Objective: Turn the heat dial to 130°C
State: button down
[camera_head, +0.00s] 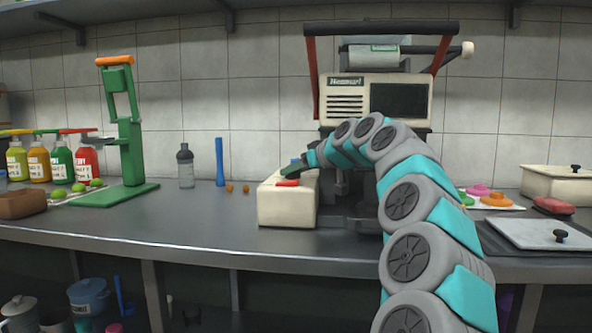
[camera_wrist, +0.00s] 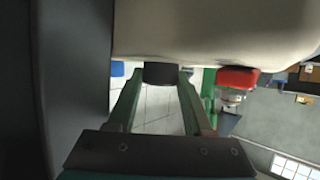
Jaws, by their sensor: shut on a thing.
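In the head view my gripper (camera_head: 294,170) is at the top of a cream box (camera_head: 285,208) on the counter, beside the large cream press machine (camera_head: 374,98). In the wrist view my gripper's two green fingers (camera_wrist: 160,88) stand on either side of a dark knob (camera_wrist: 160,73), which looks like the heat dial, and are shut on it. The knob sits against a cream surface (camera_wrist: 215,30). A red part (camera_wrist: 238,78) is on the same surface to the right; it also shows on the box in the head view (camera_head: 287,183). No temperature marks can be read.
A green hand press (camera_head: 130,145), several labelled bottles (camera_head: 62,160), a grey shaker (camera_head: 185,165) and a blue cylinder (camera_head: 220,160) stand to the left. A lidded cream container (camera_head: 556,187) is at the right. The front of the counter (camera_head: 190,232) is clear.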

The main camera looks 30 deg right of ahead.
jog(key=shift+c, duration=1.5)
grip_release()
